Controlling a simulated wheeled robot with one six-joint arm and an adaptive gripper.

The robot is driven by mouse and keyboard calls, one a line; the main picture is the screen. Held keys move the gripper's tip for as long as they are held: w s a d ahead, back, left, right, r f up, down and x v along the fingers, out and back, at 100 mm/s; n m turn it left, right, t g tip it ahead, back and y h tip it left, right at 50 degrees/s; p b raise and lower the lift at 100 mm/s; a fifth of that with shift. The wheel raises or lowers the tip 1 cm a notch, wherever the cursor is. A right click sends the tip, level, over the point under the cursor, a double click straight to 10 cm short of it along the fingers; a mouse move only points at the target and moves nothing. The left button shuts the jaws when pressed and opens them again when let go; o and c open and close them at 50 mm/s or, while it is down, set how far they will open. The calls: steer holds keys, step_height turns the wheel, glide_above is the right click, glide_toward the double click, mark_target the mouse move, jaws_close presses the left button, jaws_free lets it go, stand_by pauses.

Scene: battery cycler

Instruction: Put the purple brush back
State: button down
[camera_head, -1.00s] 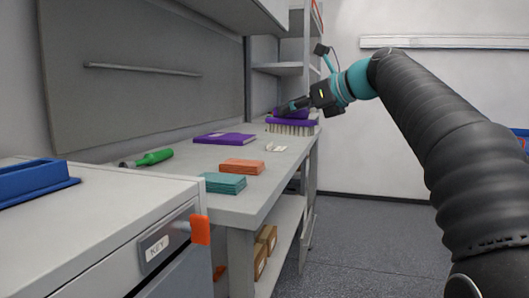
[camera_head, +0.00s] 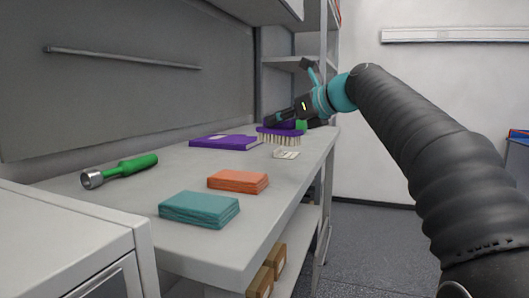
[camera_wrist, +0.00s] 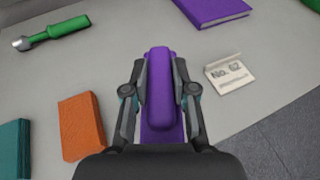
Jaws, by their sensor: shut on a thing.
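The purple brush (camera_head: 283,134) has pale bristles pointing down and a raised purple handle. It is at the far part of the grey bench (camera_head: 170,240), near the back shelves. My gripper (camera_wrist: 162,95) is shut on the brush's handle, with one finger on each side in the wrist view, where the purple handle (camera_wrist: 160,70) shows between them. Whether the bristles touch the bench top I cannot tell. A small white card (camera_head: 287,154) lies in front of the brush; in the wrist view it reads "No." with a number (camera_wrist: 228,74).
A purple book (camera_head: 225,142), an orange cloth stack (camera_head: 238,181), a teal cloth stack (camera_head: 198,208) and a green-handled tool (camera_head: 125,170) lie on the bench. A green thing (camera_head: 301,125) shows behind the brush. Shelves rise at the back; bare bench lies between the items.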

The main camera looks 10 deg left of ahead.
mark_target(266, 127)
steer(key=a+f, duration=0.1)
steer(key=a, duration=0.2)
steer(key=a+f, duration=0.1)
steer(key=shift+w+a+f+b, duration=0.15)
steer(key=shift+w+f+b, duration=0.15)
steer(key=shift+w+b, duration=0.1)
steer(key=shift+f+b, duration=1.05)
steer(key=shift+f, duration=0.95)
steer(key=shift+f, duration=0.1)
steer(key=c, duration=0.9)
jaws_free()
steer(key=shift+c, duration=0.2)
steer(key=shift+d+r, duration=0.2)
steer(key=shift+d, duration=0.05)
steer(key=p+v, duration=0.1)
steer(key=v, duration=1)
steer(key=shift+s+d+r, duration=0.1)
steer(key=shift+s+d, duration=0.05)
steer(key=shift+s, duration=0.05)
